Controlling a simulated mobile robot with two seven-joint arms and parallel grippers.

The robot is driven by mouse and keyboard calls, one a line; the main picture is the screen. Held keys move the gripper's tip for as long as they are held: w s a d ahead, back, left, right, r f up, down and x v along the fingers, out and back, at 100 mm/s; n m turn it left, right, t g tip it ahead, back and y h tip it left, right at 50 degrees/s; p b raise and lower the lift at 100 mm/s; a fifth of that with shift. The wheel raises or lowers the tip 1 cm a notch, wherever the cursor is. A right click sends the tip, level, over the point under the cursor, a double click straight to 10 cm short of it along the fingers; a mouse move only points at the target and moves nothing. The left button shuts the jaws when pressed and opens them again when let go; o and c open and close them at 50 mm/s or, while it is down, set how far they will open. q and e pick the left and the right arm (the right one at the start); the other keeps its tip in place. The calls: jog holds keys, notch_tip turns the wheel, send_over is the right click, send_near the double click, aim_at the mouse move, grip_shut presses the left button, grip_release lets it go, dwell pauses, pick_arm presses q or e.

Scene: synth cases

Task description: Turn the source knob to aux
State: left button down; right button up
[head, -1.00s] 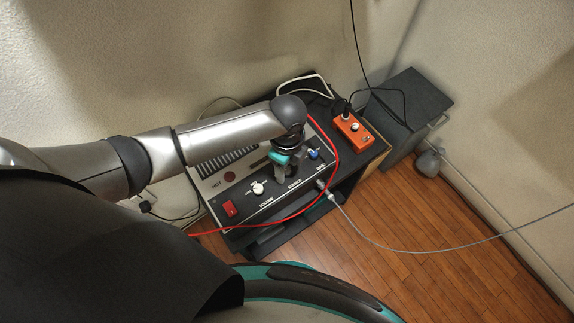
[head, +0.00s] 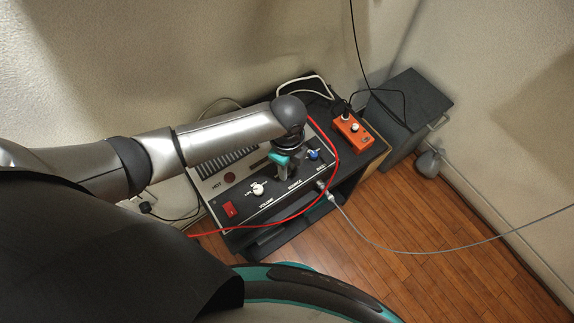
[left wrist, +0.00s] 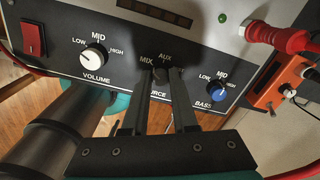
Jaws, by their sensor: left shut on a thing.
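The amplifier panel (head: 248,202) carries a row of knobs. The source knob (left wrist: 160,74) sits between the volume and bass knobs, with MIX and AUX printed above it. It is dark and mostly hidden by the fingers; I cannot read where it points. My left gripper (left wrist: 162,78) is shut on it, one finger on each side. In the head view the left gripper (head: 281,172) reaches down to the panel and covers the knob. My right gripper is not in view.
The white volume knob (left wrist: 93,58) is left of the fingers and the blue bass knob (left wrist: 217,86) right. A red switch (left wrist: 33,39) is at the far left. A red cable (head: 337,160) loops around the panel. An orange pedal (head: 352,132) and a dark box (head: 412,100) stand right.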

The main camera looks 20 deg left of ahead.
pick_arm(q)
jog(key=shift+r+m+p, duration=0.15)
jog(key=shift+m+p, duration=0.85)
jog(key=shift+m, duration=0.1)
jog(key=m+p, duration=0.1)
jog(key=m, duration=0.1)
jog(key=shift+m, duration=0.4)
jog(key=m+p, duration=0.1)
jog(key=m, duration=0.2)
jog(key=shift+m+p, duration=0.4)
jog(key=shift+m, duration=1.4)
jog(key=c, duration=0.7)
grip_release()
